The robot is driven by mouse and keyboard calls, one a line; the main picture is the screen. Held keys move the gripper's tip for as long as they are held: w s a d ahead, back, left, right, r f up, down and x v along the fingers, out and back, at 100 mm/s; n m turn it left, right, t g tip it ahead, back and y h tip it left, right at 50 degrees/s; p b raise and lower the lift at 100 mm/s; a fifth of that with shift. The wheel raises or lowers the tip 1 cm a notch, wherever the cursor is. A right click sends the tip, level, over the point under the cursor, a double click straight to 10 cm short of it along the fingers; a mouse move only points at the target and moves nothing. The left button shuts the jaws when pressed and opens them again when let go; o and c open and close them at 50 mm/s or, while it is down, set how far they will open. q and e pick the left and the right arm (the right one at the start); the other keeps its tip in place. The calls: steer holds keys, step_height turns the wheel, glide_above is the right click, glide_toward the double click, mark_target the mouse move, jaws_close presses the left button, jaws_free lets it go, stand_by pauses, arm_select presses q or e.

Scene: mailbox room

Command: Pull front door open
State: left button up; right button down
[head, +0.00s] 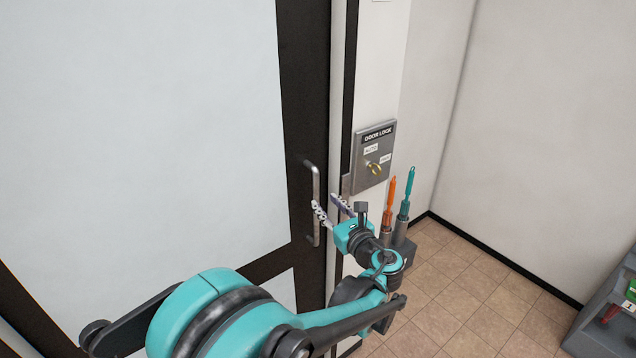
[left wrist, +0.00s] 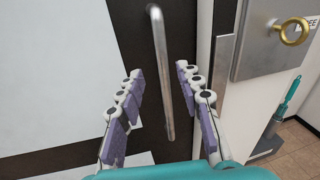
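The front door (head: 160,130) has pale panels in a dark frame and fills the left of the head view. It stands at or close to its jamb; I cannot tell whether it is fully shut. Its upright metal bar handle (head: 316,185) is near the door's right edge. My left gripper (head: 327,205) is open at the handle's lower half. In the left wrist view the handle (left wrist: 161,75) runs down between the two spread, purple-padded fingers (left wrist: 158,75), with gaps on both sides. I cannot tell how far the fingertips reach around it. My right gripper is not in view.
A metal door lock plate (head: 373,155) with a brass key (head: 374,168) is on the wall right of the door. Orange (head: 390,195) and teal (head: 405,192) handled tools stand in a holder below it. Tiled floor (head: 450,290) is clear; a grey unit (head: 610,310) stands far right.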

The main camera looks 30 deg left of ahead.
mark_target(317, 188)
arm_select(q)
steer(key=shift+m+y, duration=0.3)
steer(key=shift+m, duration=0.2)
steer(key=x, duration=0.2)
steer(key=b+x, duration=0.1)
steer(key=x, duration=0.2)
steer(key=r+x, duration=0.1)
steer(key=x, duration=0.2)
steer(key=shift+w+d, duration=0.15)
steer(key=shift+w, duration=0.05)
jaws_close()
